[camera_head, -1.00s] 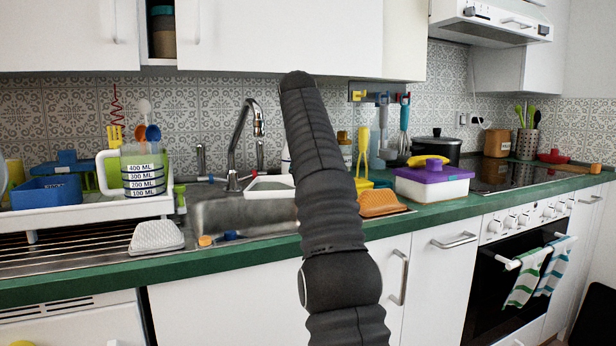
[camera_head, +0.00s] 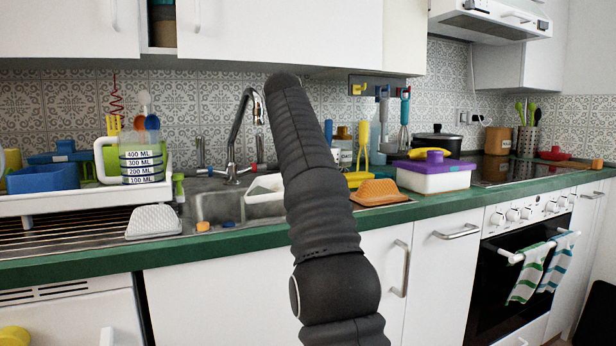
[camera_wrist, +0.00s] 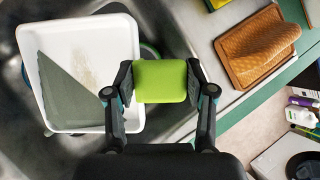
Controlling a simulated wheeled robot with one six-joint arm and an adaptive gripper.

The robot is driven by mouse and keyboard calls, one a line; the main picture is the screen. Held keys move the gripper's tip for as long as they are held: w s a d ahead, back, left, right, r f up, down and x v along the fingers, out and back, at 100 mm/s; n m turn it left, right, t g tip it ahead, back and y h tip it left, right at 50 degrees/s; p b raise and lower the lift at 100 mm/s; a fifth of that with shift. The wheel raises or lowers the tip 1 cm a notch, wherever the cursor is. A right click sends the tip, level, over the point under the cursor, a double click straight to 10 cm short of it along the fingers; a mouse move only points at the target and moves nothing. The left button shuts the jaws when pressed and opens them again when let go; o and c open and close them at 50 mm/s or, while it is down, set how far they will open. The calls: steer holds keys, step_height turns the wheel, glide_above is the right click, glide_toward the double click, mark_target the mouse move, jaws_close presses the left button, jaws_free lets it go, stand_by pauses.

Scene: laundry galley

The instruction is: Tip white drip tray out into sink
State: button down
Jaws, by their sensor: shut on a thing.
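The white drip tray (camera_head: 265,190) is over the sink (camera_head: 212,209) in the head view, tilted with its left end lower and partly hidden behind my arm. In the wrist view the tray (camera_wrist: 93,40) fills the left side, with a grey-green, triangular patch, perhaps liquid, across its floor. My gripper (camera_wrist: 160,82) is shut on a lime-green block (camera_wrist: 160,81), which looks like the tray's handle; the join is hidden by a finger. The gripper is hidden behind my arm in the head view.
An orange dish (camera_head: 377,192) stands right of the sink. A purple-lidded box (camera_head: 434,178) is farther right. The tap (camera_head: 236,140) rises behind the basin. A drying rack (camera_head: 60,203) and grey textured block (camera_head: 153,221) are left. An orange piece (camera_head: 203,227) lies at the front rim.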

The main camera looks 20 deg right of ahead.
steer(key=shift+s+a+r+t+h, duration=0.15)
steer(key=shift+a+r+h, duration=0.15)
steer(key=shift+r, duration=0.2)
steer(key=shift+a+r+t+h, duration=0.1)
steer(key=shift+a+r+h, duration=0.1)
steer(key=shift+r+h, duration=0.3)
steer(key=shift+s+a+r+t+h, duration=0.15)
steer(key=shift+a+r+h, duration=0.15)
steer(key=shift+r, duration=0.25)
steer(key=shift+s+a+r+n+t+h+b, duration=0.1)
steer(key=shift+a+r+n+t+h+b, duration=0.25)
steer(key=shift+a+r+h, duration=0.3)
steer(key=a+r+t+h, duration=0.1)
steer(key=a+h, duration=0.1)
steer(key=s+a+r+n+h, duration=0.1)
steer(key=a+r+h, duration=0.1)
steer(key=shift+s+a+r+t, duration=0.1)
steer(key=shift+r+t, duration=0.2)
steer(key=shift+t, duration=0.05)
steer(key=shift+p, duration=0.3)
steer(key=shift+s+a+r+t+h+b, duration=0.15)
steer(key=shift+a+t+h+b, duration=0.1)
steer(key=shift+a+h, duration=0.25)
steer(key=shift+s+a+r+t+h+b, duration=0.15)
steer(key=shift+a+h+b, duration=0.1)
steer(key=shift+a, duration=0.3)
